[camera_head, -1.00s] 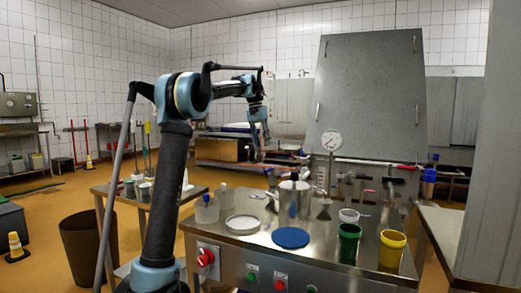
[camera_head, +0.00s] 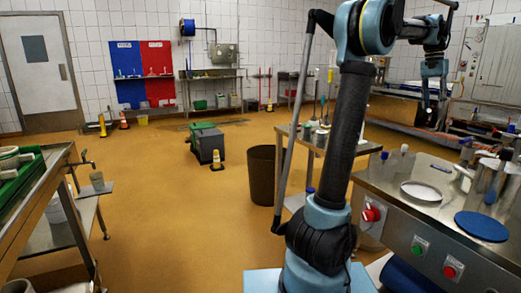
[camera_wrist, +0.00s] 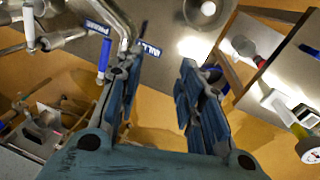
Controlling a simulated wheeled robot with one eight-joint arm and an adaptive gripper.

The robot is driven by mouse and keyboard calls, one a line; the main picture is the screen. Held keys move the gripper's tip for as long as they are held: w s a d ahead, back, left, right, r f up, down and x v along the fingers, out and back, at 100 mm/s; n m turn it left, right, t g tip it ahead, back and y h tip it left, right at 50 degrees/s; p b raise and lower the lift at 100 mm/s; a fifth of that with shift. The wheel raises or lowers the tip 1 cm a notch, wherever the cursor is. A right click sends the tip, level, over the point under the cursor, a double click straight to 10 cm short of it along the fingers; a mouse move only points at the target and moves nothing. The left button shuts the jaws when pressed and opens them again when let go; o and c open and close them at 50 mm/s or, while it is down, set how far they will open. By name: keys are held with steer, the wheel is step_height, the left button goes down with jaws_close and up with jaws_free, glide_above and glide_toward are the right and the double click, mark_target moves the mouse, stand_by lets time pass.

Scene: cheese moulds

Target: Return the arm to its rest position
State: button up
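My arm rises from the lower middle of the head view and bends over at the top. My gripper (camera_head: 431,105) hangs down at the upper right of that view, well above and behind the steel counter. In the wrist view my gripper (camera_wrist: 158,75) shows its two blue fingers spread apart. Nothing is held between them, and floor and steel surfaces show beyond.
The steel counter (camera_head: 405,208) at right holds a blue disc (camera_head: 481,227), a white dish (camera_head: 421,191) and vessels. A side table (camera_head: 340,147) and brown bin (camera_head: 262,175) stand behind my arm. A green crate (camera_head: 22,180) sits left. Open floor lies between.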

steer(key=s+a+f+n+t, duration=0.15)
steer(key=a+f, duration=0.25)
steer(key=a, duration=0.8)
steer(key=a+f+n, duration=0.3)
steer(key=a, duration=0.8)
steer(key=a+f+n+t, duration=0.15)
steer(key=a+f, duration=0.25)
steer(key=a, duration=0.8)
steer(key=s+a+f+n, duration=0.3)
steer(key=s+a+f, duration=0.5)
steer(key=f, duration=0.3)
steer(key=s+a+f+n+y, duration=0.1)
steer(key=s+a+f+n, duration=0.2)
steer(key=s+a+f, duration=0.5)
step_height(320, 180, down, 4)
steer(key=a, duration=0.2)
steer(key=shift+s+a+t, duration=0.3)
steer(key=shift+t, duration=0.1)
steer(key=shift+s, duration=0.15)
